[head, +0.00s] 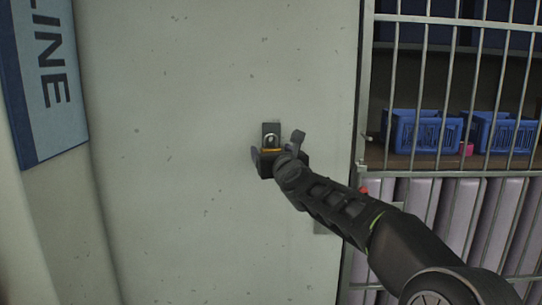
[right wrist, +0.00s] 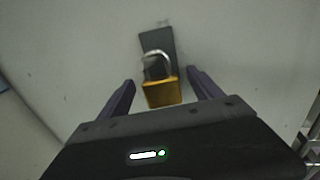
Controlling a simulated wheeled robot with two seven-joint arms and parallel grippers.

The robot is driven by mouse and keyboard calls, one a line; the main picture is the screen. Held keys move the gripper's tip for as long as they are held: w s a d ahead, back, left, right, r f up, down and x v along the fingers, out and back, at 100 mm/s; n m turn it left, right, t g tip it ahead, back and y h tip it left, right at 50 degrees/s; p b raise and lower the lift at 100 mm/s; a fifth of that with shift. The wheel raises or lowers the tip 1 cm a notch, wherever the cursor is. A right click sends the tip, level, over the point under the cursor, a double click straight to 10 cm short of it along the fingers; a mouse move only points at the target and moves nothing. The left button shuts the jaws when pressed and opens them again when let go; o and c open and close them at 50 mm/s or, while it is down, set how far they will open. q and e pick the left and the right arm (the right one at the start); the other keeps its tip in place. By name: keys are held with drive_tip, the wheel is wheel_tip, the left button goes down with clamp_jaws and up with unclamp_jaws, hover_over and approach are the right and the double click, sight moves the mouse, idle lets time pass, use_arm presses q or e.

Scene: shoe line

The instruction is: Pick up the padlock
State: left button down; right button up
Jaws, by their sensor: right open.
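The padlock (right wrist: 162,92) has a yellow body and a silver shackle. In the right wrist view it hangs at a dark plate (right wrist: 155,42) on a pale wall. In the head view the padlock (head: 271,149) is small and its lower part is hidden by my right gripper (head: 277,146). My right gripper is open, with one finger on each side of the padlock. In the right wrist view the fingers of this gripper (right wrist: 162,86) show gaps to the yellow body on both sides. My left gripper is not in view.
The pale wall (head: 180,150) around the padlock is bare. To the right is a metal barred cage (head: 393,90) with blue baskets (head: 420,130) on a shelf behind it. A blue sign (head: 48,80) is at the left.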

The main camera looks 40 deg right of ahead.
drive_tip(key=shift+c, duration=0.5)
drive_tip(key=c, duration=1.5)
clamp_jaws()
drive_tip(key=shift+r, duration=0.1)
drive_tip(key=shift+r+p, duration=0.3)
drive_tip(key=shift+r, duration=0.1)
drive_tip(key=s+a, duration=1.1)
drive_tip(key=s, duration=0.3)
drive_tip(key=shift+s+r, duration=0.2)
drive_tip(key=shift+r, duration=0.05)
